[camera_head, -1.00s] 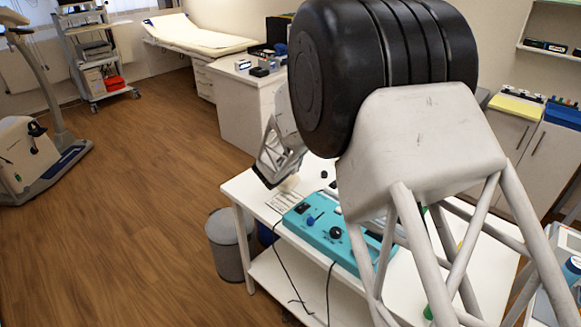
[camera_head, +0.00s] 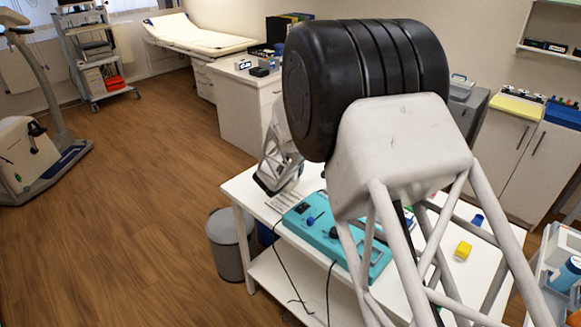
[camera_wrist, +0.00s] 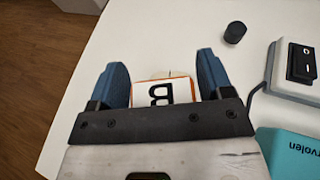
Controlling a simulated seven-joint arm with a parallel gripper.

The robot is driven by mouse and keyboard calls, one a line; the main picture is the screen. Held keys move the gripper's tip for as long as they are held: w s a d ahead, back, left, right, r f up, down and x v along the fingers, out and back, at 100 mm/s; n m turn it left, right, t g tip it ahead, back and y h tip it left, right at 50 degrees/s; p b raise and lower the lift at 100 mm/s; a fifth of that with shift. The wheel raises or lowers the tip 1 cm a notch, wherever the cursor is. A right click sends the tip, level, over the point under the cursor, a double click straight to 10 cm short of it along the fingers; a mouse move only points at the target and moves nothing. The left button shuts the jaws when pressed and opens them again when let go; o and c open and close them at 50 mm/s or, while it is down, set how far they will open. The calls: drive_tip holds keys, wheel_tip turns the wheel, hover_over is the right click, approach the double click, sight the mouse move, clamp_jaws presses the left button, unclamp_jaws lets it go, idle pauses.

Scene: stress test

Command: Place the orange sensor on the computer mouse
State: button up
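In the wrist view, a small block with orange-brown edges and a white face bearing a black letter (camera_wrist: 160,94) lies between the fingers of my gripper (camera_wrist: 164,82). It may be the orange sensor; I cannot be sure. The two blue fingers stand wide apart, with a gap visible on each side of the block. My gripper's frame hides its near part. A pale rounded shape shows just behind it, too little to identify. In the head view my gripper (camera_head: 268,186) is low over the white table's left end, fingertips unclear. I cannot make out a computer mouse.
A teal device (camera_head: 318,228) with knobs and cables lies on the white table (camera_head: 240,187). In the wrist view, a black cylinder (camera_wrist: 235,32) and a switch box (camera_wrist: 291,72) stand right of my gripper.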

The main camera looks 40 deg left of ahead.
drive_tip(key=shift+o, duration=0.9)
drive_tip(key=shift+r, duration=0.15)
drive_tip(key=v, duration=1.2)
drive_tip(key=shift+d, duration=0.15)
idle(0.4)
